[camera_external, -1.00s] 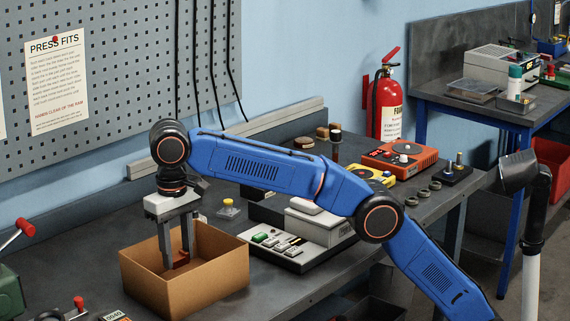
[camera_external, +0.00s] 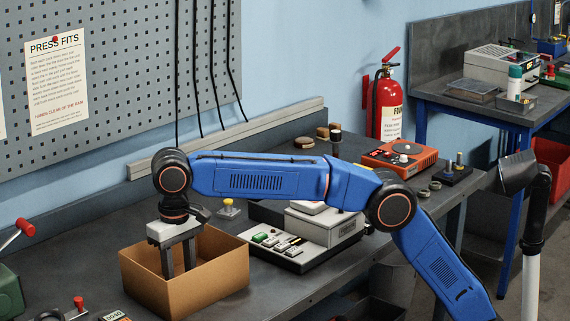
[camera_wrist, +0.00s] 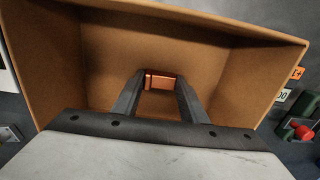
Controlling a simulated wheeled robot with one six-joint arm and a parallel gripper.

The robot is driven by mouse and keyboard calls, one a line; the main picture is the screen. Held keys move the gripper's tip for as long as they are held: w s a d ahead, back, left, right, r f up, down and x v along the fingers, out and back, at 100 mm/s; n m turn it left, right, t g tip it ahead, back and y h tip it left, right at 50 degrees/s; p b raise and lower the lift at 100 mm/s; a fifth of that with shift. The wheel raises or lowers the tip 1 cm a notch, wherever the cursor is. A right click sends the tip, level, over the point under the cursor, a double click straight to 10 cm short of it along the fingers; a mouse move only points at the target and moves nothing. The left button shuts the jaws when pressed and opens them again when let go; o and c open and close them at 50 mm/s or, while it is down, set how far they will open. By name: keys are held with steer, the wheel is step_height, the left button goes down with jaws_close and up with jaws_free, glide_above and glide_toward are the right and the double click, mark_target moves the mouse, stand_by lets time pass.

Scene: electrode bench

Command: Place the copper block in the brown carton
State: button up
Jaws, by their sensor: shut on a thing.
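The open brown carton (camera_external: 215,284) stands on the bench at the lower left of the external view, and its walls (camera_wrist: 230,70) surround my fingers in the wrist view. My gripper (camera_external: 178,267) points down into the carton. The copper block (camera_wrist: 160,80) shows as a reddish-orange piece between the fingertips in the wrist view, and my gripper is shut on it. In the external view the carton's walls hide the block and the fingertips. I cannot tell whether the block touches the carton floor.
A grey button panel (camera_external: 285,251) is right of the carton. A yellow-topped piece (camera_external: 229,207) stands behind it. A red-handled device (camera_external: 77,305) is in front at left. An orange device (camera_external: 400,156) stands farther along the bench.

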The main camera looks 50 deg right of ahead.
steer(key=o, duration=1.3)
steer(key=shift+f, duration=0.1)
steer(key=shift+r, duration=3.9)
